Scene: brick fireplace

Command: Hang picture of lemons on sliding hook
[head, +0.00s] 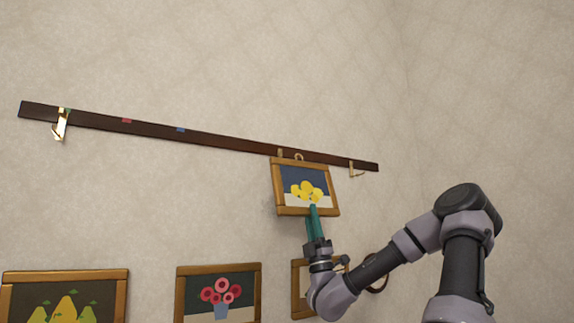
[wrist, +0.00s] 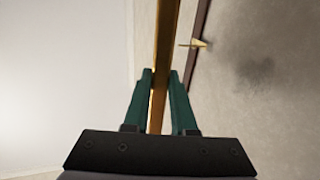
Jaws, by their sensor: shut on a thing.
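The picture of lemons (head: 305,186) has a wooden frame and yellow fruit on a blue ground. It is raised just below the dark rail (head: 220,140), slightly tilted, with a ring at its top edge close to the rail. My gripper (head: 313,222) is shut on its lower frame edge. In the wrist view my green fingers (wrist: 160,95) clasp the frame (wrist: 166,45) edge-on. A gold hook (head: 60,124) sits at the rail's left end and a paler hook (head: 355,169) near its right end. A small tan piece (head: 280,153) shows at the picture's top left. I cannot tell whether the ring is on a hook.
A pear picture (head: 65,298) and a flower picture (head: 219,292) are lower on the wall. Another frame (head: 300,290) is partly hidden behind my arm. The rail bears red (head: 127,121) and blue (head: 180,130) marks. The wall between the left hook and the lemons is clear.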

